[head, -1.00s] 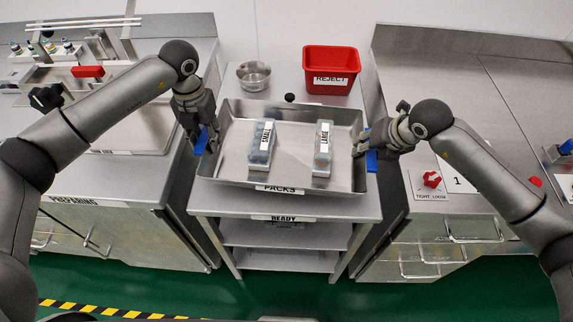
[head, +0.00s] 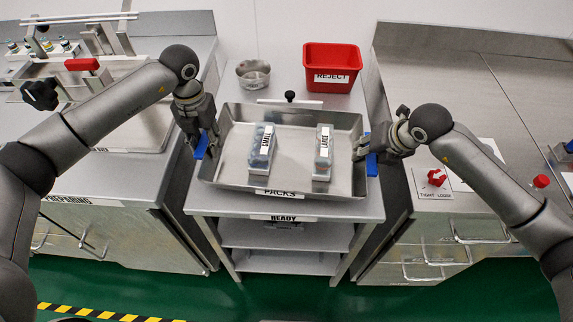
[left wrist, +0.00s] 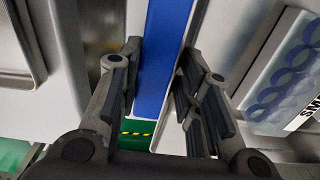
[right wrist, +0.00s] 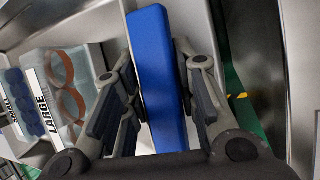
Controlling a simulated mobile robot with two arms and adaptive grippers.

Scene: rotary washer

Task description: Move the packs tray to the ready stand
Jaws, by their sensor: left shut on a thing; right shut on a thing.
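The packs tray (head: 290,187) is a grey metal tray labelled PACKS with blue side handles. It is over the top of the ready stand (head: 345,208); I cannot tell whether it touches the surface. A pack labelled SMALL (head: 262,148) and a pack labelled LARGE (head: 323,152) stand upright in it. My left gripper (head: 207,140) is shut on the left blue handle (left wrist: 162,60). My right gripper (head: 372,150) is shut on the right blue handle (right wrist: 158,75). The fingertips are partly hidden by the handles.
A metal bowl (head: 253,75) and a red REJECT bin (head: 332,68) stand behind the tray. The left counter (head: 110,185) holds a clamp device with a red handle (head: 82,64). The right counter (head: 400,65) carries a red TIGHT/LOOSE knob (head: 437,177).

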